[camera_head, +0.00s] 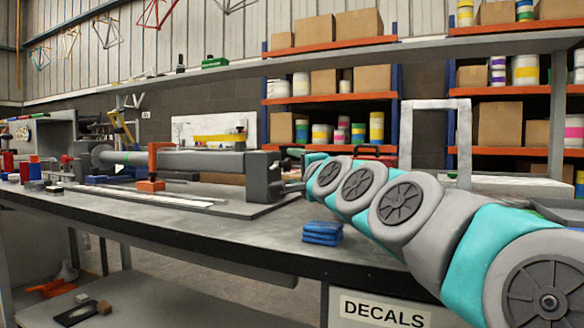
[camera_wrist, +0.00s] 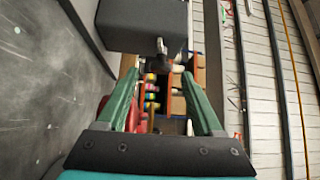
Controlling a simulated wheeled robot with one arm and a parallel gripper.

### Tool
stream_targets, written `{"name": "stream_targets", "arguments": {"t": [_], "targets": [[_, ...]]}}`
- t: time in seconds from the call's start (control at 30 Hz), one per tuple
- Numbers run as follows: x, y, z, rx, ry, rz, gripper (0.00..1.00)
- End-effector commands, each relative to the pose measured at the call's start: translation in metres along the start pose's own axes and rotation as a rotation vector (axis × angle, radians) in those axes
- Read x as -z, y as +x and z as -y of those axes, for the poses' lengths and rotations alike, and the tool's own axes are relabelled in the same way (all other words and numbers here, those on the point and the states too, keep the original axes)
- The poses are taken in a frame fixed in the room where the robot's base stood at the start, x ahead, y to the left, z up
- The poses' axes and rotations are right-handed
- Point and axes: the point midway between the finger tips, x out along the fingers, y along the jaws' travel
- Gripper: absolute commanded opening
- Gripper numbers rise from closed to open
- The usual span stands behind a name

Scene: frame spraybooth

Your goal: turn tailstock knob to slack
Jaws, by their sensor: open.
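The tailstock (camera_head: 262,178) is a dark grey block at the right end of a long grey tube on the bench. In the wrist view the dark block (camera_wrist: 140,25) fills the upper left. A small dark knob or handle with light tips (camera_wrist: 165,60) sticks out just below the block. I take it as the tailstock knob. My gripper (camera_wrist: 160,76) is open, its two green fingers pointing toward the block, with the knob showing around and between the fingertips. I cannot tell whether the fingers touch it. In the head view my arm reaches in from the right, and the knob is mostly hidden there.
Bottles and small blocks crowd the left end. The bench front (camera_head: 190,235) is mostly clear.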

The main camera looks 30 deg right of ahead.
Motion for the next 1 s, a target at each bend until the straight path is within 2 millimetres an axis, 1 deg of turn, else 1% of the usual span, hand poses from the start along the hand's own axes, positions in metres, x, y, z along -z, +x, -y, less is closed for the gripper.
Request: {"name": "stream_targets", "arguments": {"t": [0.03, 0.2, 0.4, 0.53, 0.87, 1.0], "targets": [[0.001, -0.008, 0.001, 0.001, 0.0, -0.002, 0.68], [0.0, -0.032, 0.001, 0.002, -0.001, -0.001, 0.68], [0.001, -0.049, 0.0, 0.0, 0.0, -0.001, 0.68], [0.0, -0.054, 0.0, 0.001, -0.001, -0.001, 0.68], [0.0, -0.054, 0.0, 0.0, -0.001, 0.0, 0.68], [0.001, -0.053, 0.006, 0.0, -0.001, 0.0, 0.68]]}}
